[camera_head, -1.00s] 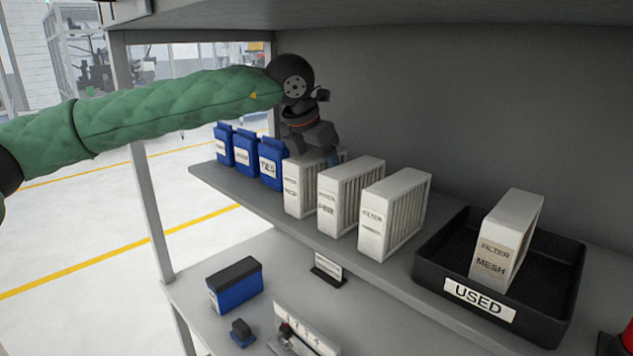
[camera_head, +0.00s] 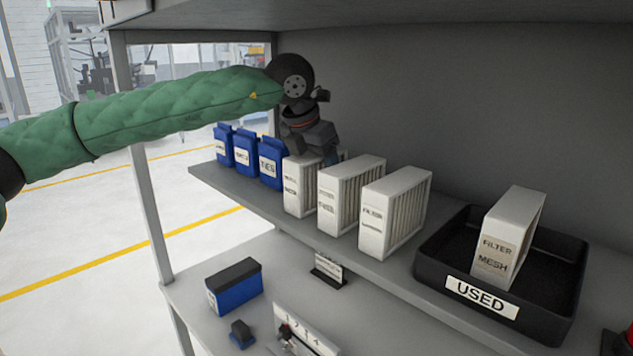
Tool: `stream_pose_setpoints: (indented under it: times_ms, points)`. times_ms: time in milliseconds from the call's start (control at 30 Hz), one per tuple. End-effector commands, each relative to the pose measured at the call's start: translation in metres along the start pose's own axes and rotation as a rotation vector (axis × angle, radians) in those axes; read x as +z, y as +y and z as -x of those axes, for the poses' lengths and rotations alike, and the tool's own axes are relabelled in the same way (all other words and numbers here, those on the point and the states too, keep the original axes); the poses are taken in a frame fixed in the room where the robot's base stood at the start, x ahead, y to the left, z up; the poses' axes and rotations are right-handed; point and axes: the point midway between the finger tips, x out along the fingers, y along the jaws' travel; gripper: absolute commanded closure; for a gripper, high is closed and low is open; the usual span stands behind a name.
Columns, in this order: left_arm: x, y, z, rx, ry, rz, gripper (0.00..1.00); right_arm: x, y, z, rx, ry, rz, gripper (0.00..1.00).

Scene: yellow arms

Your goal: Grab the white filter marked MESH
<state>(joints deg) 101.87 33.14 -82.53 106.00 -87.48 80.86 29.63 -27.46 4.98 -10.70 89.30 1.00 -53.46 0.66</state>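A white filter labelled FILTER MESH (camera_head: 497,258) stands upright in a black tray marked USED (camera_head: 548,318) at the right of the upper shelf. Three more white filters stand in a row left of the tray: the left one (camera_head: 297,198), the middle one (camera_head: 338,212) and the right one (camera_head: 380,226). Their labels are too blurred to read surely. My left gripper (camera_head: 322,150) reaches over the top of the left filter from behind. Its fingers are partly hidden, so I cannot tell whether they touch or grip it. My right gripper is not in view.
Several blue containers (camera_head: 246,152) stand left of the filters on the upper shelf (camera_head: 270,208). A blue box with a black top (camera_head: 235,285) and a small blue object (camera_head: 241,332) lie on the lower shelf. A shelf post (camera_head: 150,200) stands at the left.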

Motion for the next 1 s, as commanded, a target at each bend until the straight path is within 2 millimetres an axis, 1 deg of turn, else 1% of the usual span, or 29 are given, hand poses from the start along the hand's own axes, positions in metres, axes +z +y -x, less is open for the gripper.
stream_pose_setpoints:
  times_ms: [433,700,1000]
  points:
    - [-0.0002,0.0000,-0.0006,0.000,0.000,0.000,0.29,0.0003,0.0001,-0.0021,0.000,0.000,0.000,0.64]
    - [-0.0002,0.0000,-0.0006,0.000,0.000,0.000,0.81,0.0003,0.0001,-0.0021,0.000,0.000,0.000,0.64]
    - [0.0002,0.0000,0.0006,0.000,0.000,0.000,0.81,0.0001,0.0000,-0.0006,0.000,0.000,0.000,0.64]
